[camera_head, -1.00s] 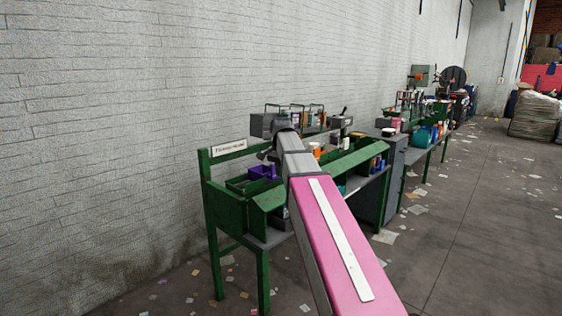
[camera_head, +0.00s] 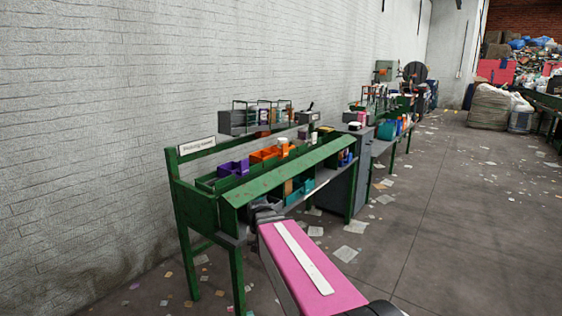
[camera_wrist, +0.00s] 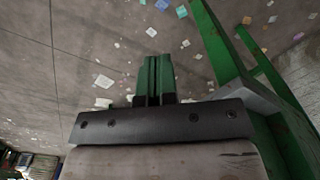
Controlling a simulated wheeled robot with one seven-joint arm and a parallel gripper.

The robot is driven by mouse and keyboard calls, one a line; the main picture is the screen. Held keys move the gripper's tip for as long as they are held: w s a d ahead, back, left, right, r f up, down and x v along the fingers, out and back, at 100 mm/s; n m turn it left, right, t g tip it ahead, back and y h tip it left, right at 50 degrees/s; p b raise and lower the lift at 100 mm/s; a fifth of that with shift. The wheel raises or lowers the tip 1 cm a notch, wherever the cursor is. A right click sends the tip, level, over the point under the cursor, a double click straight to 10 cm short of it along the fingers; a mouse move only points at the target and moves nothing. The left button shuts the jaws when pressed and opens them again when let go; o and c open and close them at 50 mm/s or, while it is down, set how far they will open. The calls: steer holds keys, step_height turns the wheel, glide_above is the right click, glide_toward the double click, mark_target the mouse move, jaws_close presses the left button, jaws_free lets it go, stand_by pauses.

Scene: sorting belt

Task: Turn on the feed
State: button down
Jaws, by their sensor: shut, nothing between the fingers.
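No switch or button for the feed can be made out in either view. My gripper (camera_wrist: 155,80) shows in the wrist view with its two green fingers together and nothing between them. It points over the littered floor, beside a green metal frame (camera_wrist: 222,45). In the head view my pink arm reaches toward the near green workbench (camera_head: 285,178), and its dark end is low at the bench's front edge. The fingers are hidden there.
The workbench holds purple bins (camera_head: 233,168) and orange bins (camera_head: 264,154). A grey cabinet (camera_head: 357,170) stands beyond it. A grey-green box (camera_head: 386,70) is on the wall side farther back. The brick wall (camera_head: 90,120) is at left. Open floor (camera_head: 450,220) with scattered paper lies at right.

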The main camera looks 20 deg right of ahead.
steer(key=s+f+n, duration=0.2)
steer(key=s+f, duration=0.5)
steer(key=shift+w+d, duration=0.1)
steer(key=shift+w, duration=0.05)
